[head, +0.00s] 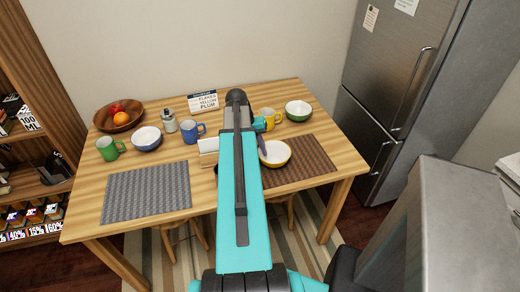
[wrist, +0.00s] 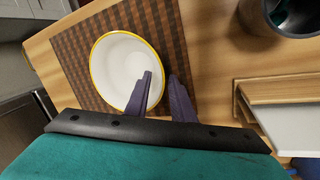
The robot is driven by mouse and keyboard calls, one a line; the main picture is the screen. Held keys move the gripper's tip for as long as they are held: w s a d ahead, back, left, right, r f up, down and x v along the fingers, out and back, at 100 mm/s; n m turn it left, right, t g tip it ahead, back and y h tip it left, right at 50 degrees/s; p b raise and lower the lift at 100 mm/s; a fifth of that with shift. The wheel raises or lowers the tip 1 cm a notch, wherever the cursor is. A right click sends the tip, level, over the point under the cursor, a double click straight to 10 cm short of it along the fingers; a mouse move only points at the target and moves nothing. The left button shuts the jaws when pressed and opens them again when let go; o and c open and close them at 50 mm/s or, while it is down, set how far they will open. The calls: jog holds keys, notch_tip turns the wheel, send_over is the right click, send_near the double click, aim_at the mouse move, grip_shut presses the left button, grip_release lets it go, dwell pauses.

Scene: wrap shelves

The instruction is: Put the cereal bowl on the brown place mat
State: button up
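A white bowl with a yellow rim (head: 277,154) is at the left part of the brown place mat (head: 312,160). In the wrist view the bowl (wrist: 112,62) appears to lie wholly over the checked brown mat (wrist: 60,42) and looks upright. My gripper (wrist: 161,75) has its two purple fingers apart, one over the inside of the bowl and one outside its right rim. A gap shows between the fingers, and I cannot see either touching the rim. In the head view my arm hides most of the gripper (head: 261,140) and the mat's left edge.
A yellow mug (head: 270,117) and green bowl (head: 298,110) stand behind the mat. A blue mug (head: 192,134), blue bowl (head: 147,138), green mug (head: 108,149) and fruit bowl (head: 118,119) stand left. The grey mat (head: 147,191) is bare. A fridge (head: 400,75) stands right.

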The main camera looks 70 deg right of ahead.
jog(key=p+v, duration=0.7)
jog(key=v, duration=0.4)
jog(key=shift+r, duration=0.35)
dwell(0.7)
